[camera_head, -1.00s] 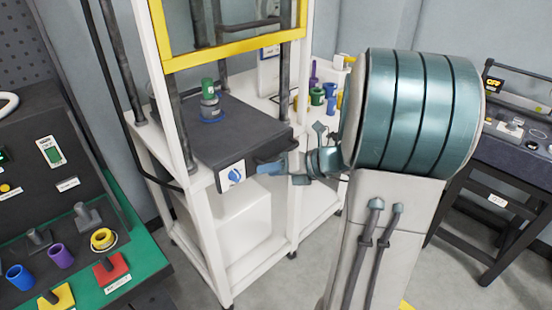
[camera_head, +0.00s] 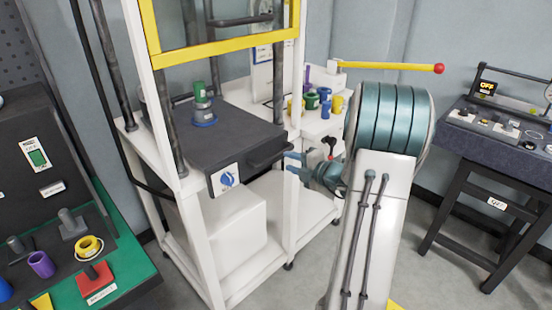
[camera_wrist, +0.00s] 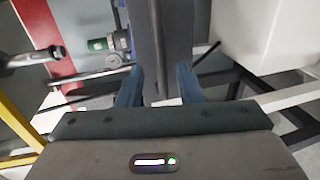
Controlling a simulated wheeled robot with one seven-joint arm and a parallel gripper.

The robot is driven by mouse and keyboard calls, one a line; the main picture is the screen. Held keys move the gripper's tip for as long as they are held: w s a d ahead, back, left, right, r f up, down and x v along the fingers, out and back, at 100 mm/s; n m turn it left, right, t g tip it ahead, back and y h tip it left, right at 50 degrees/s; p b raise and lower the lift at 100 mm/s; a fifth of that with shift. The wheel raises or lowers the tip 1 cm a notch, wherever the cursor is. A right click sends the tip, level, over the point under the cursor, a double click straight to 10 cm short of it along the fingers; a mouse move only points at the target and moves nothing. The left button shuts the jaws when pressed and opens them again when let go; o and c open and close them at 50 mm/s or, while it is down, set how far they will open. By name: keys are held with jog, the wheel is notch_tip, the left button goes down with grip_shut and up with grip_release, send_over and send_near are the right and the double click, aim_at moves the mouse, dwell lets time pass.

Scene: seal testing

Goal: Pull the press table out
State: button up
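The press table (camera_head: 232,134) is a dark grey slab between the posts of a white press frame. Its front face carries a white label with a blue mark and a dark bar handle (camera_head: 270,155). Contact with the handle cannot be told.
The white press frame (camera_head: 196,235) has a yellow guard bar (camera_head: 222,48) above the table. Colored cylinders (camera_head: 318,100) stand on the white shelf behind, near a yellow lever with a red knob (camera_head: 439,69). A green-topped bench (camera_head: 135,262) is at left; a dark table (camera_head: 478,152) is at right.

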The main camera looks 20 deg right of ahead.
aim_at(276, 155)
jog(key=x, duration=0.7)
jog(key=shift+w, duration=0.15)
grip_shut()
